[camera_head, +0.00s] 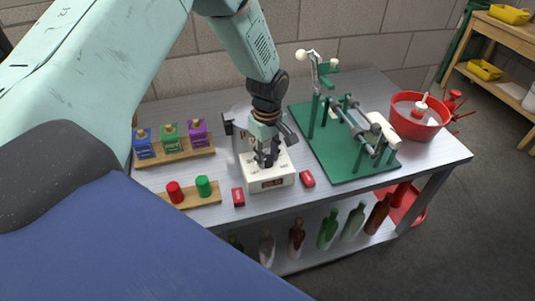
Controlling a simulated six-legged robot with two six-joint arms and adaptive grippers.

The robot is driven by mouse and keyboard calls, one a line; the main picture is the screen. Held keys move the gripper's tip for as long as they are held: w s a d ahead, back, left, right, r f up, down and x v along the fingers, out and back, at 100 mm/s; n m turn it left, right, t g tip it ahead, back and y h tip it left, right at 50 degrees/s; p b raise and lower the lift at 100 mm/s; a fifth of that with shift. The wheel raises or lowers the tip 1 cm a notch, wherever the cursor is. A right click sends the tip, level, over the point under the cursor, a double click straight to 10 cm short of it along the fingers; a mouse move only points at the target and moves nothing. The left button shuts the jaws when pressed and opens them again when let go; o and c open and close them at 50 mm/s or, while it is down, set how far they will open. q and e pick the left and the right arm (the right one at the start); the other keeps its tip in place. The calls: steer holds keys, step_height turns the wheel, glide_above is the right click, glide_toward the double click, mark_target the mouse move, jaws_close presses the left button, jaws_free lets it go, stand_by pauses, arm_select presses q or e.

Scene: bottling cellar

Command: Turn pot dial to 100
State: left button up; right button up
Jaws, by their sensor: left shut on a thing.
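The pot (240,141) is a pale grey vessel on a white base (284,180) with a red label on the front, near the middle of the bench. My left gripper (268,160) points down onto the top of this base, in front of the vessel. It is shut on the pot dial, which its fingers mostly hide. The dial's pointer and reading cannot be made out. Small marks show on the base's top around the fingers. My right gripper is not in view.
Red blocks (307,179) lie on both sides of the base. Left are wooden racks with coloured boxes (170,139) and red and green cylinders (203,187). Right are a green bottling stand (332,160) and a red bowl (418,128). Bottles (328,229) stand on the lower shelf.

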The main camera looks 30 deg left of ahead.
arm_select(q)
steer(key=shift+r, duration=0.1)
steer(key=m+p, duration=0.1)
steer(key=m, duration=0.2)
steer(key=shift+w, duration=0.1)
steer(key=m, duration=0.2)
steer(key=shift+a+m+p, duration=0.1)
steer(key=shift+m+p, duration=0.3)
steer(key=m, duration=0.2)
steer(key=shift+m, duration=0.3)
steer(key=m, duration=0.3)
steer(key=shift+w+m, duration=0.1)
steer(key=shift+m, duration=0.2)
steer(key=m, duration=1.1)
steer(key=shift+m+b, duration=0.3)
